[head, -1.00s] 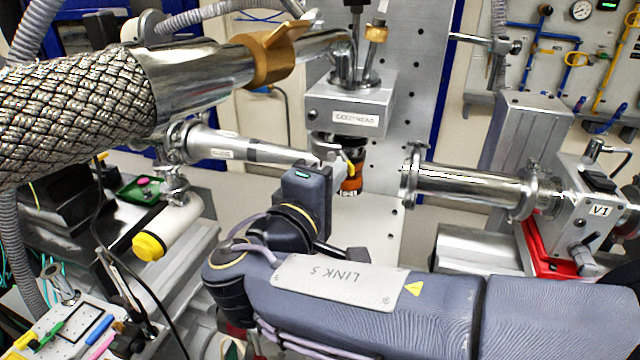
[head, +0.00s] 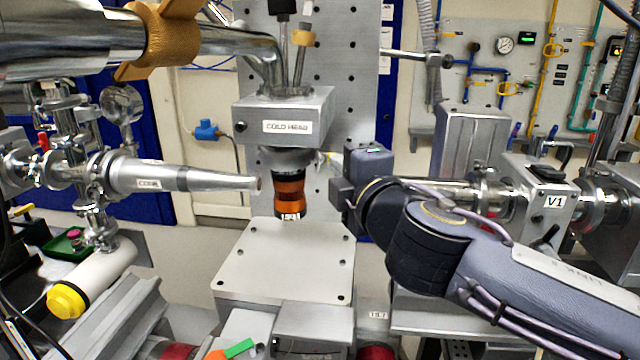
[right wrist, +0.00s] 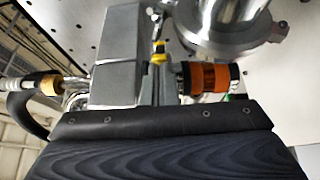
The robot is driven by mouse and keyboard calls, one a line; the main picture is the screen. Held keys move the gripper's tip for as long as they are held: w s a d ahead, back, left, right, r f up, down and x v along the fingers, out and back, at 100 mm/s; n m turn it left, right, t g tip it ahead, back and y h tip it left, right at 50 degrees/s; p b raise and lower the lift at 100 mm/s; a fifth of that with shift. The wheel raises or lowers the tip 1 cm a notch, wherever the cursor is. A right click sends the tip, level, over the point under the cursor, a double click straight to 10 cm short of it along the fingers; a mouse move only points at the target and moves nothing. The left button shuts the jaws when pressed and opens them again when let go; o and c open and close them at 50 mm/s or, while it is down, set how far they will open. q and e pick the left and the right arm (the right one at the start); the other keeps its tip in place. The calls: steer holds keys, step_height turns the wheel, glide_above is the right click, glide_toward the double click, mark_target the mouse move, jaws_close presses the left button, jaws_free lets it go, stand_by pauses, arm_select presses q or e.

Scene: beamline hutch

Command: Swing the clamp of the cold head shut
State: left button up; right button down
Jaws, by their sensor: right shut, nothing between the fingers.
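The cold head (head: 285,118) is a grey labelled box on the perforated upright plate, with an orange, black-banded cylinder (head: 290,190) below it. A small yellow-tipped part, apparently the clamp's handle (head: 328,157), shows faintly at its right underside. The right wrist view has the yellow part (right wrist: 159,52) between the grey box (right wrist: 115,85) and the orange cylinder (right wrist: 205,78). The clamp's angle is unclear. My right gripper (head: 338,195) is shut and empty, just right of the orange cylinder and apparently apart from it. My left gripper is out of view.
A tapered metal nozzle (head: 190,178) points at the cylinder from the left. A pale plate (head: 285,260) lies below. A steel pipe and the V1 valve box (head: 540,200) stand to the right, behind my right arm. A brass-collared pipe (head: 165,40) crosses upper left.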

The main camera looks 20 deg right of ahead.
steer(key=shift+w+d+b, duration=0.35)
steer(key=shift+w+d, duration=0.1)
steer(key=shift+d, duration=0.2)
